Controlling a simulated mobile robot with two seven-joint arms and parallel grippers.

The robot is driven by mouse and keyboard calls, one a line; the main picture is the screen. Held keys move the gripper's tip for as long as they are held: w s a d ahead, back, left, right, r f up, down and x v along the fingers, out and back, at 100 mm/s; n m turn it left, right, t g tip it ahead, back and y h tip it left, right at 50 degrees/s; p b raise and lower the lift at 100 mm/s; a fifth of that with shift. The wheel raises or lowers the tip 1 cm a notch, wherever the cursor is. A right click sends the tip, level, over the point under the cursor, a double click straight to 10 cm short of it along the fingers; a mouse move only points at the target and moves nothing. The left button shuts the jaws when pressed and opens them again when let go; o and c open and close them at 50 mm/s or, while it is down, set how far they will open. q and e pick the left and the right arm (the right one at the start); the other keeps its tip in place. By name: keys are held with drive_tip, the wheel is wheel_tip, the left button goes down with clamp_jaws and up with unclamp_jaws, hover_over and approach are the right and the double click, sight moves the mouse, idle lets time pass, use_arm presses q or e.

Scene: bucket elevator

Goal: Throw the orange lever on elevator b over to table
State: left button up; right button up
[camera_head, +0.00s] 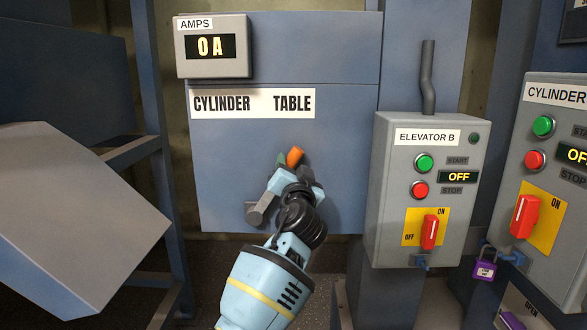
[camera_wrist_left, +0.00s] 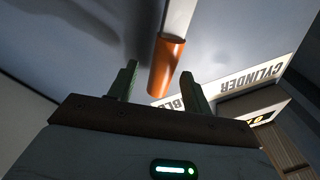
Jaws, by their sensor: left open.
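The orange lever (camera_head: 295,156) shows as an orange tip below the "CYLINDER TABLE" label (camera_head: 252,103) on a blue-grey panel. In the left wrist view the lever's orange grip (camera_wrist_left: 167,67) sits on a pale shaft. My left gripper (camera_head: 292,162) is open at the lever, its arm rising from below. In the left wrist view the orange grip lies between the two green fingers (camera_wrist_left: 160,72), with a gap visible on each side. My gripper and wrist hide most of the shaft in the head view. My right gripper is out of view.
An AMPS display (camera_head: 212,47) reading 0 A is above the label. The Elevator B box (camera_head: 385,190) stands right of the panel, its display reading OFF. A second control box (camera_head: 542,255) with a purple padlock (camera_head: 484,270) is farther right. A grey slanted casing (camera_head: 75,215) is at left.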

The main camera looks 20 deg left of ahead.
use_arm(q)
drive_tip(key=v, duration=0.7)
drive_tip(key=shift+s+d, duration=0.2)
drive_tip(key=shift+s, duration=0.05)
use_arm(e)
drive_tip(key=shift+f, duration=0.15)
use_arm(q)
drive_tip(key=shift+f, duration=0.15)
